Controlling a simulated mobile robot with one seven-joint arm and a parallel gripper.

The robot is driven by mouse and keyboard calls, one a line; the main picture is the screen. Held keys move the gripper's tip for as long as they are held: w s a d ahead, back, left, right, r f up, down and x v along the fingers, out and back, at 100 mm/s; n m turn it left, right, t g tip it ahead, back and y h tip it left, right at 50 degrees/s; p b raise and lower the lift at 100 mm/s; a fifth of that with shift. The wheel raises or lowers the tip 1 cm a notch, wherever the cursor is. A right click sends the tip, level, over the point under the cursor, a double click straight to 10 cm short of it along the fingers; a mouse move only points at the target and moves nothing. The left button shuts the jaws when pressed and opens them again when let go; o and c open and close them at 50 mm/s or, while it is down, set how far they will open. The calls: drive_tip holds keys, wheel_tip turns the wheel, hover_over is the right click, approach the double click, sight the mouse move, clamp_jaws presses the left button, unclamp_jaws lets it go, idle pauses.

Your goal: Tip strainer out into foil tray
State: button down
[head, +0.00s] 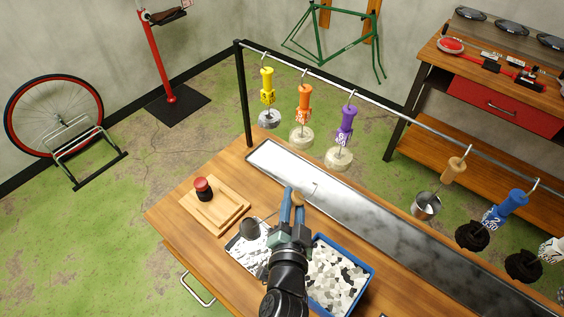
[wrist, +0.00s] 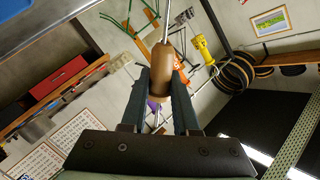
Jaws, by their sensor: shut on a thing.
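My gripper (head: 293,196) is shut on the brown wooden handle (head: 298,200) of the strainer. The wrist view shows this handle (wrist: 161,72) between the two fingers (wrist: 160,85), with a metal rod running up from it. In the head view the strainer's dark round bowl (head: 250,228) lies left of my gripper, over or just above the far part of the foil tray (head: 236,245). I cannot tell how far the bowl is tilted or whether anything is in it. White and grey bits show in the tray's area. My arm hides its right side.
A blue crate (head: 372,272) of pale chips stands right of my arm. A wooden block with a red-topped knob (head: 203,187) is at left. A long metal drip tray (head: 390,226) lies behind, under a rail (head: 390,117) hung with several handled tools. Bare bench (head: 172,218) shows at left.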

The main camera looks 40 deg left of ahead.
drive_tip(key=w+d+f+m+g+b, duration=0.1)
drive_tip(key=d+f+m+b, duration=0.1)
drive_tip(key=f, duration=0.3)
drive_tip(key=w+d+f+m+g+y+b, duration=0.1)
drive_tip(key=w+d+f+m+b, duration=0.1)
drive_tip(key=f+m+b, duration=0.2)
drive_tip(key=shift+w+f+m+y+b, duration=0.25)
drive_tip(key=shift+f+m+y+b, duration=0.1)
drive_tip(key=shift+m+b, duration=0.35)
drive_tip(key=shift+r, duration=0.1)
